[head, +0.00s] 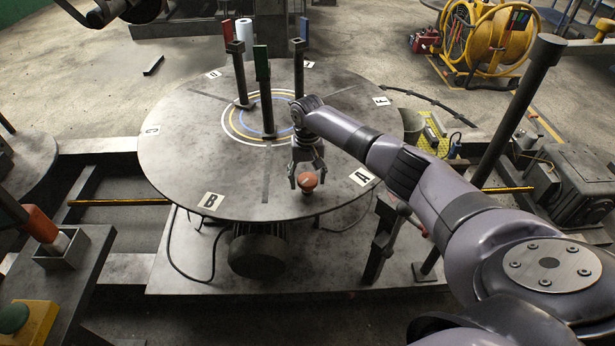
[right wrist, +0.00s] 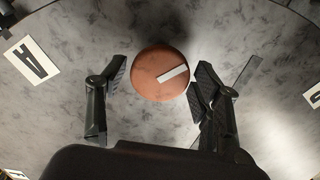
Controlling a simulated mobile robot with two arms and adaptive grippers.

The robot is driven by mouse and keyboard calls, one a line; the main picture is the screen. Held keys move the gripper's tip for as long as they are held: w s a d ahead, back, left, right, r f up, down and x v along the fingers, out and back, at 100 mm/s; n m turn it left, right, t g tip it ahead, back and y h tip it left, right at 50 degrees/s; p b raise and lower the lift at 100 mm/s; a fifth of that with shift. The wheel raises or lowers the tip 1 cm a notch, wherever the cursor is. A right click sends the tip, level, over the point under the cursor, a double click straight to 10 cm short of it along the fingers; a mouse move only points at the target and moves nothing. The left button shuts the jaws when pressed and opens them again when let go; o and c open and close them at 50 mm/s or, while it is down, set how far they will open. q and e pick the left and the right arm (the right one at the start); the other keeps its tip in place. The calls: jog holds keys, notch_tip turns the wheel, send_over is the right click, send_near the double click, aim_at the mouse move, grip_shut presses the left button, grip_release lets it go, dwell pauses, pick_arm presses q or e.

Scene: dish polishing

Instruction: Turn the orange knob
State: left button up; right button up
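The orange knob (head: 307,181) sits near the front edge of the round grey table (head: 180,160), between the labels A and B. It has a pale stripe on top, seen in the right wrist view (right wrist: 158,80). My right gripper (head: 306,183) is above the table at the knob. In the right wrist view its two fingers (right wrist: 158,82) stand open on either side of the knob. The right finger looks very close to it; I cannot tell whether it touches. A small gap shows on the left. My left gripper is not in view.
Several upright posts (head: 263,90) stand at the table's centre inside painted rings. Letter labels such as B (head: 211,201) lie around the rim. An orange-topped handle (head: 40,224) and a green button on a yellow box (head: 28,322) are at lower left. A yellow hose reel (head: 500,37) stands at upper right.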

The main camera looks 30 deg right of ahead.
jog(key=c, duration=0.8)
jog(key=shift+c, duration=0.2)
jog(key=shift+r+n, duration=0.1)
jog(key=shift+n, duration=0.3)
jog(key=shift+n+p, duration=0.5)
jog(key=shift+n, duration=0.2)
jog(key=n, duration=0.2)
jog(key=shift+n+p, duration=0.3)
jog(key=shift+p, duration=0.1)
jog(key=n, duration=0.5)
jog(key=shift+p, duration=0.35)
jog(key=n, duration=0.5)
jog(key=shift+n, duration=0.5)
